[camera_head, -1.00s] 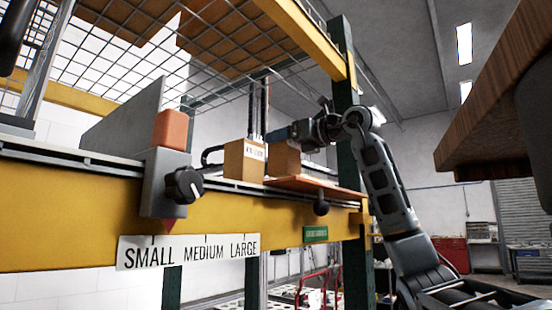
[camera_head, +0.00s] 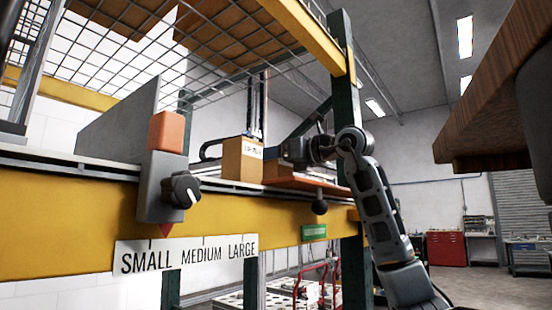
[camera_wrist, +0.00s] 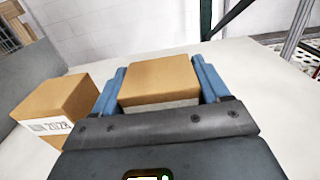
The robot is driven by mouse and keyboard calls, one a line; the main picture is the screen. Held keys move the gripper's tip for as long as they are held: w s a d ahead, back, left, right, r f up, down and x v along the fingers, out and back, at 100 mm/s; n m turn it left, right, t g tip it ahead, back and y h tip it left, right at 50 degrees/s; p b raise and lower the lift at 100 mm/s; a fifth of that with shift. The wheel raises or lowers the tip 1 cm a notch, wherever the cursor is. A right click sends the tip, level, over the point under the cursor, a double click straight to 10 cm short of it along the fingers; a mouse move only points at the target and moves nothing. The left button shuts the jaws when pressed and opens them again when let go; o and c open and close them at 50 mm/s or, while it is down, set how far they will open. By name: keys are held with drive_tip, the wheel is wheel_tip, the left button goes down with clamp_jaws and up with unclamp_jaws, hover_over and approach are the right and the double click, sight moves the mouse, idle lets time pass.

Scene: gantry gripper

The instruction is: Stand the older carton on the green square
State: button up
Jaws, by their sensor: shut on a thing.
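My gripper (camera_head: 284,154) is beside the cartons on the bench behind the yellow beam. In the head view this held carton (camera_head: 274,170) shows only partly below my gripper. A second brown carton (camera_head: 242,160) stands just left of it, with a white label; it also shows in the wrist view (camera_wrist: 58,98). The label's digits seem to start with 202; the last is unclear. I cannot make out a green square.
A grey block with a dial (camera_head: 167,190) and an orange top is on the yellow beam (camera_head: 90,230), above a SMALL MEDIUM LARGE scale (camera_head: 185,254). An orange plate (camera_head: 310,184) juts near my gripper. A green post (camera_head: 345,100) and wire mesh stand close by.

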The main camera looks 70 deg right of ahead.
drive_tip(key=o, duration=1.3)
drive_tip(key=shift+r, duration=0.15)
drive_tip(key=shift+s, duration=0.35)
drive_tip(key=b+v, duration=0.3)
drive_tip(key=v, duration=0.8)
drive_tip(key=shift+s+a+b, duration=0.1)
drive_tip(key=shift+s+b, duration=0.05)
drive_tip(key=shift+b, duration=0.25)
